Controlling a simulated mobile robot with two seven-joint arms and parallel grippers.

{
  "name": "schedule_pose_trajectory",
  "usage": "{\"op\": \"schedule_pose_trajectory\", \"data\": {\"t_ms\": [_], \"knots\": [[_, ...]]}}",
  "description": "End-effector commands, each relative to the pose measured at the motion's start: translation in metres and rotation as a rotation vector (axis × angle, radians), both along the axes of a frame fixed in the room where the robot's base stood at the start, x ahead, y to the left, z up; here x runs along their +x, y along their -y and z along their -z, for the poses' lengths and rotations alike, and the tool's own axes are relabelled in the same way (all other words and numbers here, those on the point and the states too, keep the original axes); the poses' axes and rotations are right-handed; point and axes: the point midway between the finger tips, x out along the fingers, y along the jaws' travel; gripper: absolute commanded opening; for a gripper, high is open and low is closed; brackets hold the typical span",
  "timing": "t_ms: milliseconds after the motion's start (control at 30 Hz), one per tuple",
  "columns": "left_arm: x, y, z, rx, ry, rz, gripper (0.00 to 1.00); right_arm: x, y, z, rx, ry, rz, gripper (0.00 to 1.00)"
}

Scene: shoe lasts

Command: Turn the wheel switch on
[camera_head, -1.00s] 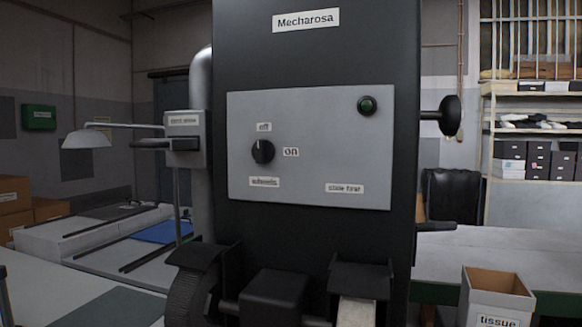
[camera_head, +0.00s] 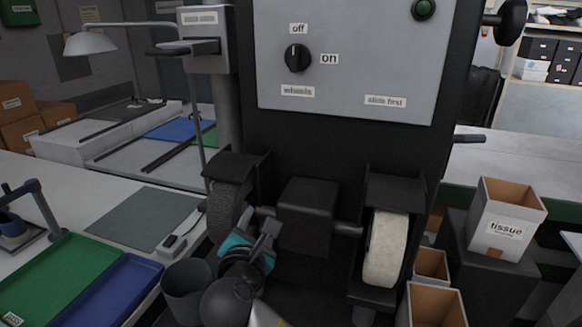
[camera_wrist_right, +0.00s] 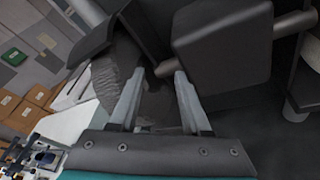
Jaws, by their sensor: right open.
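The wheel switch (camera_head: 297,58) is a black rotary knob on the grey panel (camera_head: 350,92) of the black machine, in the head view. Its white pointer mark is up, toward the "off" label (camera_head: 298,29); the "on" label (camera_head: 329,58) is to its right. My right gripper (camera_head: 268,230) is low in front of the machine, below and left of the switch and well apart from it. In the right wrist view its two fingers (camera_wrist_right: 157,95) are apart with nothing between them. My left gripper is not in view.
A dark abrasive wheel (camera_head: 226,205) and a white wheel (camera_head: 386,248) flank the motor block (camera_head: 305,213) near my right gripper. A tissue box (camera_head: 506,222) stands at right; green and blue trays (camera_head: 62,280) lie at left.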

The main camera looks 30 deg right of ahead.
Motion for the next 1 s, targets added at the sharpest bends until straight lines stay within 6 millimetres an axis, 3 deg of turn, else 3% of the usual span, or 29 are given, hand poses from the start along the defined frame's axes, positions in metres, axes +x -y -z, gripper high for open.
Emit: {"op": "schedule_pose_trajectory", "data": {"t_ms": [33, 200, 300, 400, 667, 1000], "knots": [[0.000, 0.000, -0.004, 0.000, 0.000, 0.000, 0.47, 0.004, 0.000, -0.038, -0.124, 0.022, 0.004, 0.47], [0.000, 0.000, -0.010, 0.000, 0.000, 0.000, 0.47, -0.003, 0.002, -0.141, -0.522, 0.036, 0.093, 0.47], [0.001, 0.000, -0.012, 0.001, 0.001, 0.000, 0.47, -0.015, 0.002, -0.185, -0.688, 0.028, 0.173, 0.47], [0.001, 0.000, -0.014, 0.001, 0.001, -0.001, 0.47, -0.026, 0.001, -0.214, -0.795, 0.016, 0.238, 0.47], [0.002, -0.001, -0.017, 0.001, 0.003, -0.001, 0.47, -0.030, 0.008, -0.239, -0.877, -0.003, 0.299, 0.47], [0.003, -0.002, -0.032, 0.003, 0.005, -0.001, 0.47, 0.010, 0.056, -0.266, -0.877, -0.004, 0.301, 0.47]]}}
